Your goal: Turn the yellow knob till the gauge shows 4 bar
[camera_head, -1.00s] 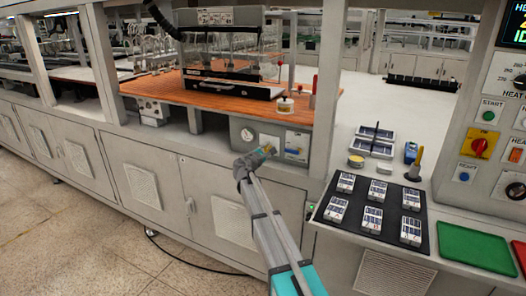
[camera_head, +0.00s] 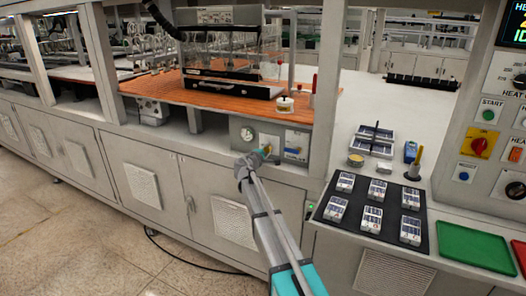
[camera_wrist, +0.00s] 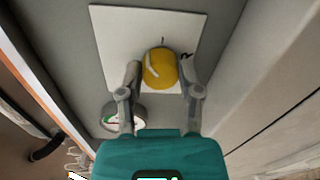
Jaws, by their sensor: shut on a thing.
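The yellow knob (camera_wrist: 160,68) sits on a white plate (camera_wrist: 110,25) on a grey panel in the wrist view. It has a pale mark on its face. My gripper (camera_wrist: 160,78) is shut on the knob, one finger on each side. In the head view my gripper (camera_head: 262,152) reaches the panel below the orange worktop and hides most of the knob. The round gauge (camera_head: 247,134) is just left of it. The gauge (camera_wrist: 124,117) is partly behind my left finger in the wrist view. Its reading is too small to tell.
A panel with a blue handle (camera_head: 294,151) is just right of my gripper. The orange worktop (camera_head: 220,100) overhangs above. A black mat (camera_head: 343,227) with several small packs, a green tray (camera_head: 475,247) and a control panel stand at the right.

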